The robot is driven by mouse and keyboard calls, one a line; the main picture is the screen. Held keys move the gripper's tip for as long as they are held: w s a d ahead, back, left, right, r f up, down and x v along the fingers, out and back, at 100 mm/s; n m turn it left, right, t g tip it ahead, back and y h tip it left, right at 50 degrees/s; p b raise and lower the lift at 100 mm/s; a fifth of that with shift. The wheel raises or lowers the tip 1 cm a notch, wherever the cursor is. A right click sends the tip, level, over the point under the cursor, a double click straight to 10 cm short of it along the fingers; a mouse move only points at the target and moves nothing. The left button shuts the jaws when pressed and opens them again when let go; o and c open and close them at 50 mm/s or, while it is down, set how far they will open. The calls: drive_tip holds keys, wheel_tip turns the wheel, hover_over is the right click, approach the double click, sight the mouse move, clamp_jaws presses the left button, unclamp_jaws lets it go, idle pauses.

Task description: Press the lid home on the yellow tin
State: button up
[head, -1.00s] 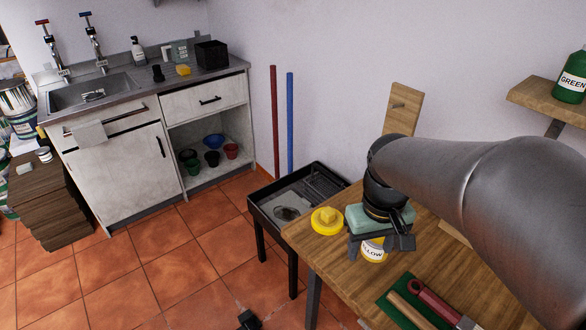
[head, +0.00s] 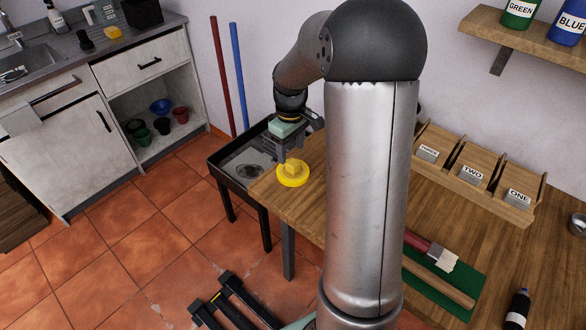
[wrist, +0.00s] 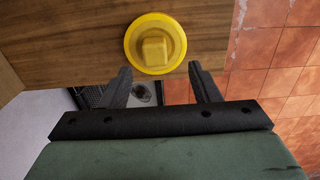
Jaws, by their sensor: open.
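The yellow lid (head: 293,175), a round disc with a blocky raised grip, lies on the wooden table near its left corner. It also shows in the wrist view (wrist: 155,43), at the top, beyond the fingertips and not between them. My gripper (head: 284,155) is open and empty, with its fingers close to the lid on its far side in the head view. The two dark fingers show apart in the wrist view (wrist: 157,72). The yellow tin is not visible now; my arm covers part of the table in the head view.
A brush (head: 440,256) lies on a green mat (head: 468,282). Labelled wooden bays (head: 472,178) stand along the back. Green and blue bottles stand on a wall shelf (head: 476,24).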

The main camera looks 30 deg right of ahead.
sight(293, 162)
drive_tip(key=shift+w+d+f+p, duration=0.1)
drive_tip(key=shift+d+f+p, duration=0.1)
drive_tip(key=shift+f, duration=1.5)
drive_tip(key=shift+d+f+p, duration=0.15)
drive_tip(key=shift+f+p, duration=0.05)
drive_tip(key=shift+f, duration=1.45)
drive_tip(key=c, duration=1)
